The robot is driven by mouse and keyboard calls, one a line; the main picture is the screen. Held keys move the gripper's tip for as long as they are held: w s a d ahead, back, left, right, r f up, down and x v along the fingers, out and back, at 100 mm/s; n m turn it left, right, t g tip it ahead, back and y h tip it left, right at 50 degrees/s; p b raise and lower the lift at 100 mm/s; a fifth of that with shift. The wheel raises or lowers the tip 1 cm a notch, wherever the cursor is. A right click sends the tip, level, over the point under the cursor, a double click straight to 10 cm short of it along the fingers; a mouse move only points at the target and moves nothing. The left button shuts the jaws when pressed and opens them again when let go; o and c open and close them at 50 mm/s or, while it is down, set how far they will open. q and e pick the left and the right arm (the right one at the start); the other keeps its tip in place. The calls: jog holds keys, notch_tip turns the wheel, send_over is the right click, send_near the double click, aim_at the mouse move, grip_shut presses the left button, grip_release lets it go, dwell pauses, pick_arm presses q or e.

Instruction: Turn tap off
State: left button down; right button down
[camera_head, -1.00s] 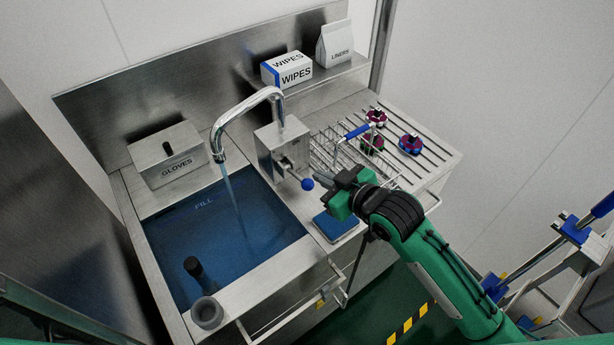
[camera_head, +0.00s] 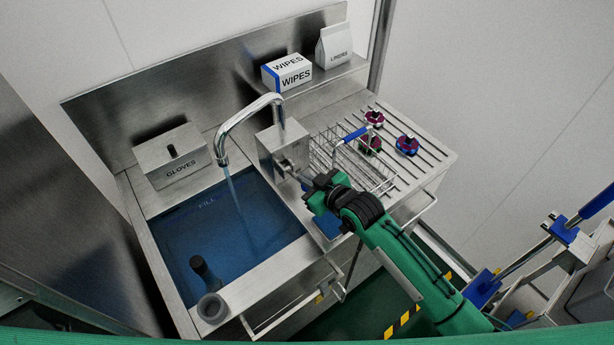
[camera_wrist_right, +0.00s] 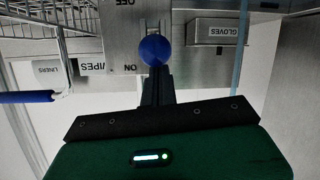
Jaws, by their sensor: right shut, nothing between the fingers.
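The chrome tap (camera_head: 250,107) arches over the sink, and water (camera_head: 236,205) runs from its spout into blue water in the basin. A metal valve box (camera_head: 283,142) beside it carries a lever with a blue ball knob. In the right wrist view the knob (camera_wrist_right: 153,50) is between the printed OFF and ON marks, closer to ON. My right gripper (camera_wrist_right: 156,78) is shut and empty, its tips right at the knob; I cannot tell whether they touch. In the head view the right gripper (camera_head: 312,181) largely covers the knob. My left gripper is not in view.
A wire basket with a blue handle (camera_head: 356,133) stands close right of the valve box. A gloves box (camera_head: 172,158) is left of the tap. Wipes (camera_head: 287,73) and liners (camera_head: 334,46) stand on the shelf.

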jog(key=shift+f, duration=0.1)
jog(key=shift+f, duration=0.1)
jog(key=b, duration=0.1)
jog(key=f+b, duration=0.1)
jog(key=f+t+y+b, duration=0.1)
jog(key=shift+s+d+b, duration=0.25)
jog(key=shift+s+b, duration=0.1)
jog(key=shift+s, duration=0.05)
jog(key=shift+s+d+f+b, duration=0.15)
jog(key=shift+f+b, duration=0.1)
jog(key=shift+f, duration=0.7)
jog(key=shift+s+d+f+b, duration=0.1)
jog(key=shift+f+b, duration=0.1)
jog(key=shift+f, duration=0.7)
jog(key=shift+r, duration=0.15)
